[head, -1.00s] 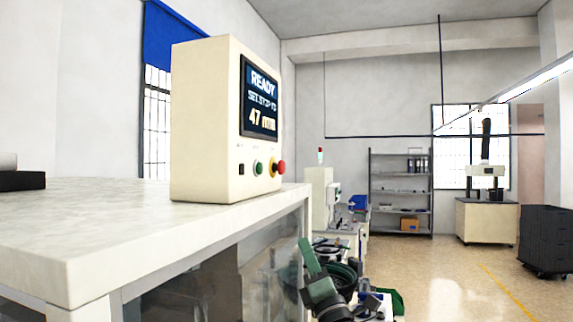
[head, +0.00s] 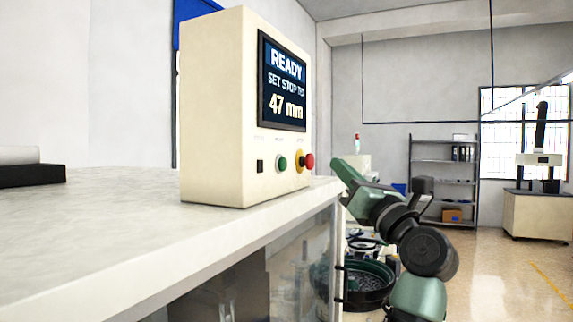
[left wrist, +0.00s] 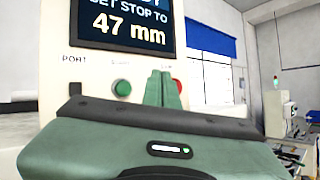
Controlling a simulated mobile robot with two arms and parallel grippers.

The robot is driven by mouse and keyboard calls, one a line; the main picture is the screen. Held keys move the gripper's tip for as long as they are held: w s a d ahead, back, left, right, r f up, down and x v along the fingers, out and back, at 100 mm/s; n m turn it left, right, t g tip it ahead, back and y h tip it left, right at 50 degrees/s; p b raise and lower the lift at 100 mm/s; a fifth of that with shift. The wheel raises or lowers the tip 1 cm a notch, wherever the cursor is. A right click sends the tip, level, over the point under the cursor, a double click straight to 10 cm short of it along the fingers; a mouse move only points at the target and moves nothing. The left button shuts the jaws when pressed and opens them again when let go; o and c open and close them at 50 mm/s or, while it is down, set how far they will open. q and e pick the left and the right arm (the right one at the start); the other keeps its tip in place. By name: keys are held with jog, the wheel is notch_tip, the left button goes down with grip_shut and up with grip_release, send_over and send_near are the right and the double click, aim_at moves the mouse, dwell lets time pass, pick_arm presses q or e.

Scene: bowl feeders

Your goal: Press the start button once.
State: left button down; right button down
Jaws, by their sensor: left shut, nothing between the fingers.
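A cream control box (head: 215,110) stands on a pale worktop. Its screen (head: 283,82) reads READY, SET STOP TO 47 mm. Below the screen are a dark square port (head: 260,166), a green button (head: 282,163) and a red mushroom button (head: 308,161) with a yellow collar. My left gripper (head: 340,166) is shut and empty, a little right of the red button in the head view. In the left wrist view, its closed green fingers (left wrist: 162,90) point at the panel, right of the green button (left wrist: 121,88), and partly hide the red button (left wrist: 178,85). Contact is not visible.
The worktop (head: 100,235) is clear left of the box, except for a dark object (head: 30,175) at the far left. Below the worktop's right edge sits a dark green bowl feeder (head: 368,285). Shelves (head: 443,180) stand far back.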

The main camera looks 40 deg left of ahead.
aim_at(282, 164)
pick_arm(q)
jog(key=s+a, duration=0.1)
jog(key=a, duration=0.7)
jog(key=shift+s+a, duration=0.25)
jog(key=shift+s, duration=0.15)
jog(key=shift+p, duration=0.3)
dwell(1.4)
jog(key=shift+s+a, duration=0.1)
jog(key=shift+a, duration=0.3)
